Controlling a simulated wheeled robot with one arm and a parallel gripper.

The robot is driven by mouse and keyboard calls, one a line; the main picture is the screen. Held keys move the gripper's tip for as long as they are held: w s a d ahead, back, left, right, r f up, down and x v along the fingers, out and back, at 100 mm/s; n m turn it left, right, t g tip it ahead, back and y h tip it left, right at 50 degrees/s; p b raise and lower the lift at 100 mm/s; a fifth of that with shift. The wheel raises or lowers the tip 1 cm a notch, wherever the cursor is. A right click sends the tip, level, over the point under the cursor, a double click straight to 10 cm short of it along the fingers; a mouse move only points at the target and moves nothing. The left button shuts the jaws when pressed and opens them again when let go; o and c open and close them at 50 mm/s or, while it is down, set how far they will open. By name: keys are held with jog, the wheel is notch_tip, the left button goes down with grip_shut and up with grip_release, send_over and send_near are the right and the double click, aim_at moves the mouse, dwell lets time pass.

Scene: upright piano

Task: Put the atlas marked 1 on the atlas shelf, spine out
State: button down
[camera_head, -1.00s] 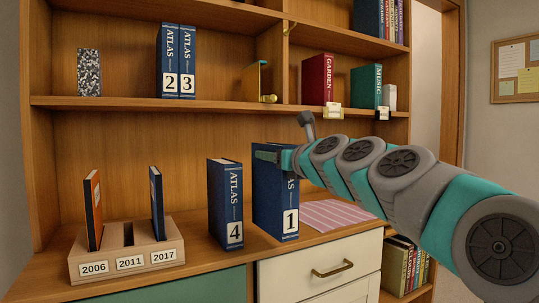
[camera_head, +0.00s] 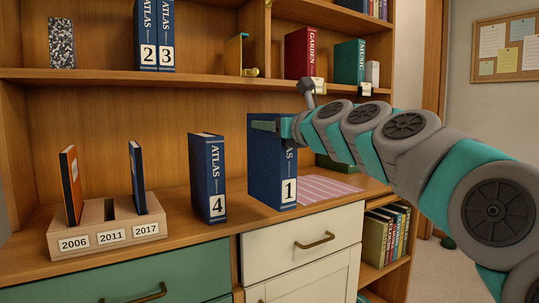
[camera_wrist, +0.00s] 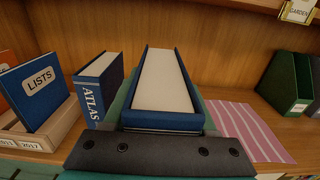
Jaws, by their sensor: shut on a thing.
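The blue atlas marked 1 (camera_head: 270,175) stands upright at the counter's middle, its numbered spine facing the front. My gripper (camera_head: 272,127) is shut on its upper part. In the wrist view the held atlas (camera_wrist: 165,80) shows its pale page tops between my jaws. Whether its foot touches the counter I cannot tell for sure. Atlases 2 (camera_head: 147,35) and 3 (camera_head: 166,35) stand side by side on the upper shelf (camera_head: 205,77), spines out. Atlas 4 (camera_head: 208,178) stands upright on the counter left of atlas 1, and also shows in the wrist view (camera_wrist: 98,88).
A brass-footed bookend (camera_head: 236,55) stands right of atlases 2 and 3, with free shelf between. A speckled book (camera_head: 61,43) stands at the left. A slotted year box (camera_head: 105,230) and a striped pink cloth (camera_head: 325,188) lie on the counter. A red book (camera_head: 300,53) stands right of the divider.

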jog(key=w+a+f+b, duration=0.1)
jog(key=w+f, duration=0.1)
jog(key=w, duration=0.4)
jog(key=w+a+f+b, duration=0.1)
jog(key=w+a+f, duration=0.1)
jog(key=w, duration=0.5)
jog(key=shift+a+f, duration=0.15)
jog(key=shift+f, duration=0.35)
jog(key=shift+c, duration=1)
grip_release()
jog(key=v, duration=1.2)
